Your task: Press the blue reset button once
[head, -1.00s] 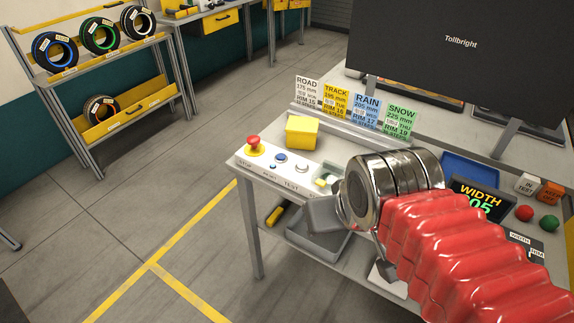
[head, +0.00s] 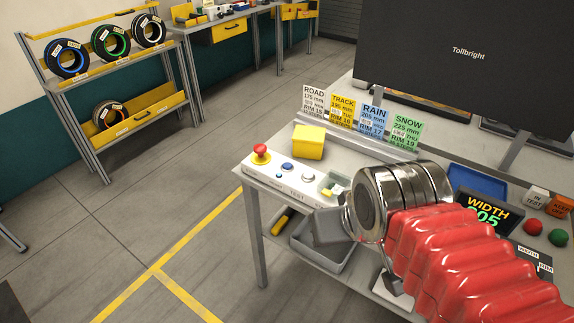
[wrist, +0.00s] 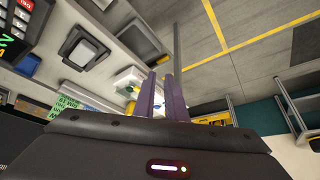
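The blue reset button (head: 287,166) is a small round button on the white control panel (head: 262,178) at the bench's near left corner. It sits between the red emergency stop knob (head: 261,152) and a pale button (head: 308,177). My gripper (head: 330,228) is right of and in front of the panel in the head view, apart from the blue button. In the wrist view, two purple fingers (wrist: 160,75) stand close together, with nothing clearly held. I cannot tell whether they are fully shut.
A yellow box (head: 308,142) stands behind the panel. Floor left of the bench is clear.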

